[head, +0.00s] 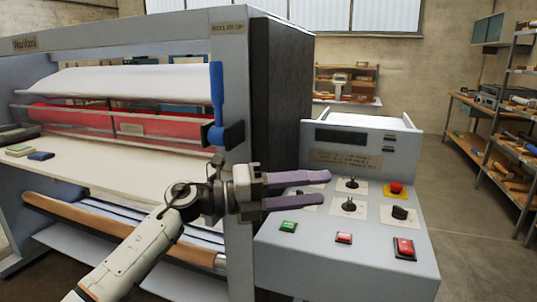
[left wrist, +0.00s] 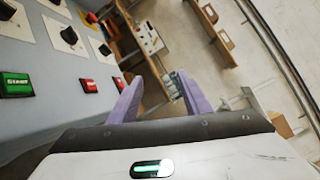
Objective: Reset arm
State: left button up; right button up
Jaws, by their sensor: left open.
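My left gripper (head: 322,186) reaches in from the left and hovers over the left part of the laminator's control panel (head: 275,262). Its two purple fingers are apart with nothing between them, and they hide part of the panel. In the left wrist view the open fingers (left wrist: 158,84) point past the panel toward the floor. A green START button (left wrist: 14,84) shows at the left there; it also shows in the head view (head: 288,227). My right gripper is in neither view.
The panel carries black knobs (head: 349,205), a red mushroom button (head: 396,187), a small red button (head: 344,238) and a red switch (head: 404,248). A blue lever (head: 217,95) stands on the laminator's frame (head: 240,120). Shelves (head: 517,130) stand at right; the floor (head: 465,240) before them is clear.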

pick_arm(q)
jog(key=s+a+f+n+t+y, duration=0.3)
jog(key=a+f+n+t+y, duration=0.35)
jog(key=f+n, duration=0.75)
jog(key=s+a+f+n+t+y, duration=0.35)
jog(key=a+f+n+t, duration=0.5)
jog(key=f+n, duration=0.55)
jog(key=s+a+f+n+g+y, duration=0.2)
jog(key=s+a+f+n+g, duration=0.2)
jog(key=s+f, duration=0.6)
jog(key=s+a+f+n+g+y, duration=0.3)
jog(key=s+a+f+n+g, duration=0.2)
jog(key=s+f, duration=0.5)
jog(key=s+a, duration=0.1)
jog(key=s, duration=0.4)
jog(key=shift+s+f+y, duration=0.2)
jog(key=shift+f+y, duration=0.1)
